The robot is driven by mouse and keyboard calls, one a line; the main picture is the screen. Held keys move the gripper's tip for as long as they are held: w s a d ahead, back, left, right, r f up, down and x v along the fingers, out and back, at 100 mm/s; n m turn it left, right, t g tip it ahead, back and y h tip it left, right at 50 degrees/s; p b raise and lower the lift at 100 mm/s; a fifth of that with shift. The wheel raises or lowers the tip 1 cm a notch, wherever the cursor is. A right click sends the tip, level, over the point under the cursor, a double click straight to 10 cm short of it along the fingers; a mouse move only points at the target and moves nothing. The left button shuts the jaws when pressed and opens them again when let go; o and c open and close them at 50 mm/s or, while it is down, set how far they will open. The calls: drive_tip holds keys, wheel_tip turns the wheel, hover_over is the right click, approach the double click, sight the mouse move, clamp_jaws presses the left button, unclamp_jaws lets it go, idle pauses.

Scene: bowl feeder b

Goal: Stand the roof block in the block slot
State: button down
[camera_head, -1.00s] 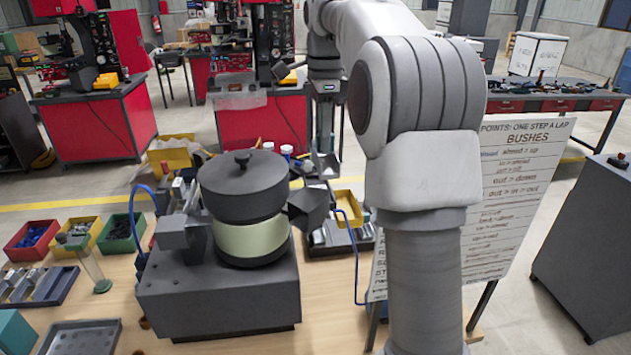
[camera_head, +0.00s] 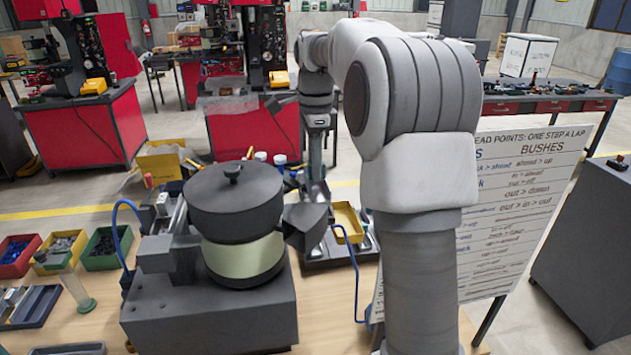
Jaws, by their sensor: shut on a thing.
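My gripper (camera_head: 317,188) points down at the end of my arm, just behind the dark chute on the right side of the bowl feeder (camera_head: 237,200). Its fingers are small and partly hidden by the chute. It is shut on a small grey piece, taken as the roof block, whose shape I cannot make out. Behind and right of the chute lies a dark tray (camera_head: 364,252) with grey fixtures. The block slot cannot be picked out; the chute and feeder hide part of that area.
A yellow bin (camera_head: 347,222) stands right of the gripper. A blue hose (camera_head: 354,275) curves down beside my arm. Red, yellow and green bins (camera_head: 105,249) of parts stand at the left. A white sign board (camera_head: 505,210) is at the right. Bare wooden bench shows in front of the tray.

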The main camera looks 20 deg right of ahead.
drive_tip(key=shift+f, duration=1.65)
drive_tip(key=shift+f, duration=0.15)
drive_tip(key=c, duration=0.8)
unclamp_jaws()
drive_tip(key=shift+o, duration=0.2)
